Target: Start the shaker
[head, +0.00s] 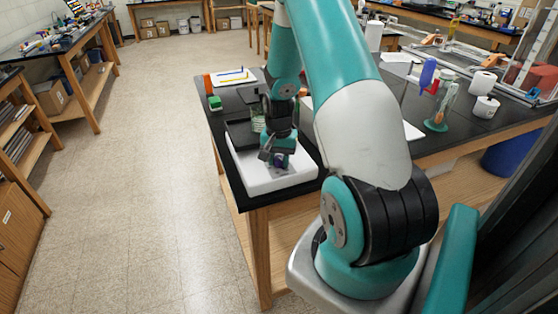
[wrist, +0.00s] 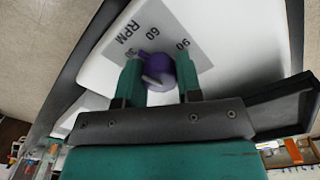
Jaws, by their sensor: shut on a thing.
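The shaker (head: 273,178) is a white box with a dark platform (head: 240,133) behind its front part, near the left corner of the black bench. In the wrist view its white top (wrist: 112,62) carries a grey label (wrist: 150,30) with "RPM" and the numbers 30, 60 and 90. A purple knob (wrist: 157,68) with a pale pointer stands on the label. My gripper (head: 279,160) is down at the shaker's front. In the wrist view its teal fingers (wrist: 159,80) are on both sides of the knob, shut on it. Part of the knob is hidden by the fingers.
A glass vessel (head: 258,120) stands on the platform, partly behind my arm. A green block (head: 214,103) and a white tray (head: 232,77) lie farther back. The floor at left is clear.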

